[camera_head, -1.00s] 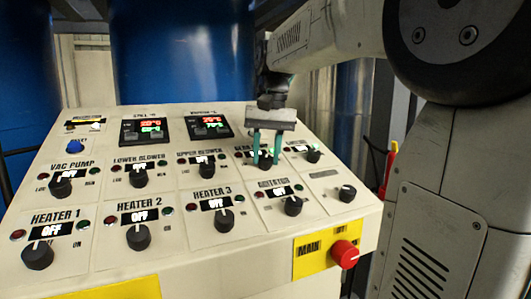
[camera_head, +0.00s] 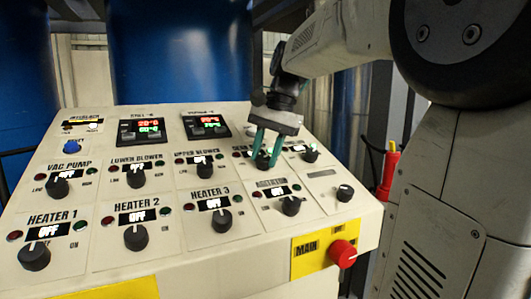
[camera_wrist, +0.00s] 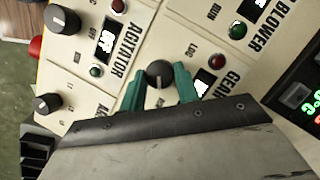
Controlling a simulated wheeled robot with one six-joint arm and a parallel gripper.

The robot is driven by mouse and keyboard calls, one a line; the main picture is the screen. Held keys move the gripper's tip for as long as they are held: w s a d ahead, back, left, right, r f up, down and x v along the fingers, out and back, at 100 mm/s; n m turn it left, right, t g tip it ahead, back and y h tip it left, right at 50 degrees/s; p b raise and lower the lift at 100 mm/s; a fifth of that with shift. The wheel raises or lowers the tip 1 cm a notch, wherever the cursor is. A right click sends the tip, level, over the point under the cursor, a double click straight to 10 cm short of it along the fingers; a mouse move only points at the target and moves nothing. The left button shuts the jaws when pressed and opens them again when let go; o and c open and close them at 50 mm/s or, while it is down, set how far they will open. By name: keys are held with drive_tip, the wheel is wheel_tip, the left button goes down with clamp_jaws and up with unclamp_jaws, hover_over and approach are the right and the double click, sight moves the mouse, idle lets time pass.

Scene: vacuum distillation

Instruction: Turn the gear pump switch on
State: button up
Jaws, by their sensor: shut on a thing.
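The gear pump switch is a black round knob (camera_head: 263,161) in the upper right part of the slanted control panel. It also shows in the wrist view (camera_wrist: 158,73), between two teal fingertips, with the GEAR label to its right. My gripper (camera_head: 268,152) has its teal fingers down on either side of this knob and is shut on it. The gripper is tilted in the head view. It also shows in the wrist view (camera_wrist: 160,84). The gear pump's small lit display (camera_wrist: 204,84) is partly hidden by a finger, and I cannot read its state.
The agitator knob (camera_head: 291,206) sits just below, and another knob (camera_head: 310,154) is close on the right. Heater 3 (camera_head: 221,220) and upper blower (camera_head: 205,171) knobs are to the left. A red main knob (camera_head: 343,253) stands out on the panel's front.

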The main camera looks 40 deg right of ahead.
sight(274, 170)
drive_tip(key=o, duration=1)
drive_tip(key=shift+c, duration=0.2)
drive_tip(key=v, duration=0.8)
drive_tip(key=shift+a, duration=0.1)
